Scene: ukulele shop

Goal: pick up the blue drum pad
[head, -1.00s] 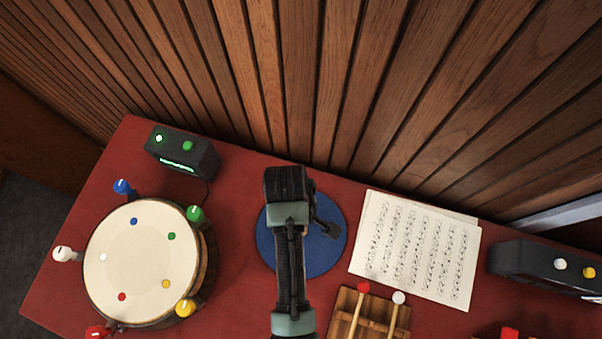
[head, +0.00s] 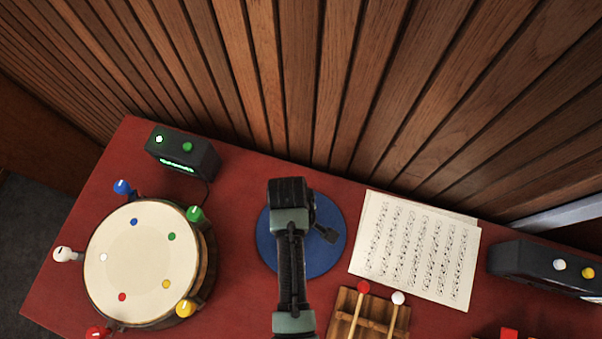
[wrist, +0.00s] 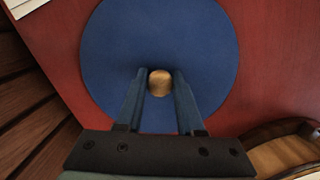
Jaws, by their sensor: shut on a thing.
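The blue drum pad (head: 331,259) is a flat round disc on the red table, partly hidden under my arm in the head view. In the wrist view the blue drum pad (wrist: 112,50) fills the middle, with a round tan wooden knob (wrist: 160,84) near its centre. My gripper (wrist: 160,76) is over the pad, with its two blue fingers on either side of the knob, shut on it. In the head view my arm hides the fingers and the knob. The pad appears to lie flat on the table.
A round drum (head: 140,262) with coloured pegs stands at the left. A dark box with green lights (head: 182,153) is behind it. Sheet music (head: 415,250), a wooden rack with mallets (head: 345,325) and another dark box (head: 535,268) are at the right. A slatted wall rises behind.

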